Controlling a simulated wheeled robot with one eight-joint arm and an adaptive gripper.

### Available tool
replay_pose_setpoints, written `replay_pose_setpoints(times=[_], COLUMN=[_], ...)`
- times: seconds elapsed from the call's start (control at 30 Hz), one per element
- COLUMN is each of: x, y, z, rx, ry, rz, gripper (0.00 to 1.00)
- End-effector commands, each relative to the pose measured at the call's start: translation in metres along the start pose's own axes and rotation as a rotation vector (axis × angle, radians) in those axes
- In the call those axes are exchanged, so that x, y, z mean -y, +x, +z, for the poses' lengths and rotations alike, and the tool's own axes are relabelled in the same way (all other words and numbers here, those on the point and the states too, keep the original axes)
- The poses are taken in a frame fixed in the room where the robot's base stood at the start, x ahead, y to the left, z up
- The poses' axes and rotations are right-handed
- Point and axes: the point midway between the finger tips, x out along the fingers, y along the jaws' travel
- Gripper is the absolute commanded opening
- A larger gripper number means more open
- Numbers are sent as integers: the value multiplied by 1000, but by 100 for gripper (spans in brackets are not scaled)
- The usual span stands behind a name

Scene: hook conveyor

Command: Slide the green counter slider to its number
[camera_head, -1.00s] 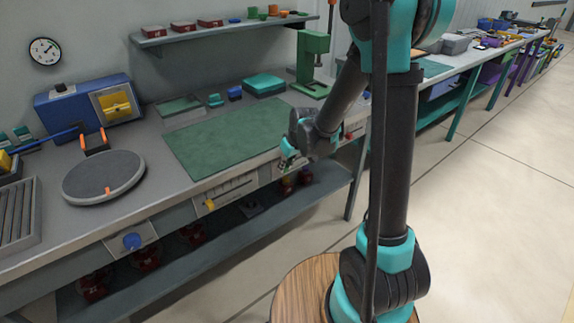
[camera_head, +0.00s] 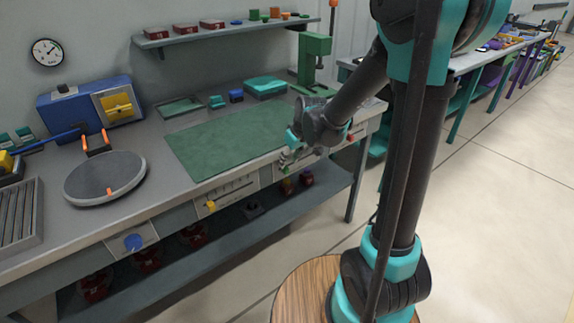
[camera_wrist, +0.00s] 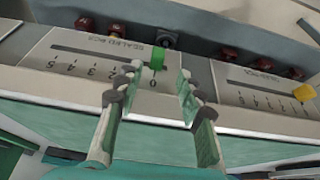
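The green counter slider (camera_wrist: 157,58) is a small upright block on a slotted panel (camera_wrist: 60,45) in the wrist view, which shows the panel upside down. It stands at the 0 end of the printed scale, whose numbers rise to the left. My gripper (camera_wrist: 158,80) is open. Its two fingers lie on either side of the slider in the picture, and contact cannot be told. In the head view my gripper (camera_head: 287,158) is at the bench's front edge; the slider cannot be made out there.
A second panel with a yellow slider (camera_wrist: 303,92) lies to the right in the wrist view; that slider also shows in the head view (camera_head: 211,205). A blue knob (camera_head: 133,242) is farther left. The bench top carries a green mat (camera_head: 225,140) and a grey turntable (camera_head: 105,178).

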Motion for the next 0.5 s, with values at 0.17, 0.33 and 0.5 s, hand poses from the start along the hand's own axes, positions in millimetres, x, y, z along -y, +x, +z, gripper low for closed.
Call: replay_pose_setpoints(times=[0.17,0.33,0.5], x=[0,1,1], y=[-28,-50,-63], z=[0,0,0], rx=[0,0,0], ry=[-1,-1,-1], rz=[0,-1,-2], gripper=[38,38,38])
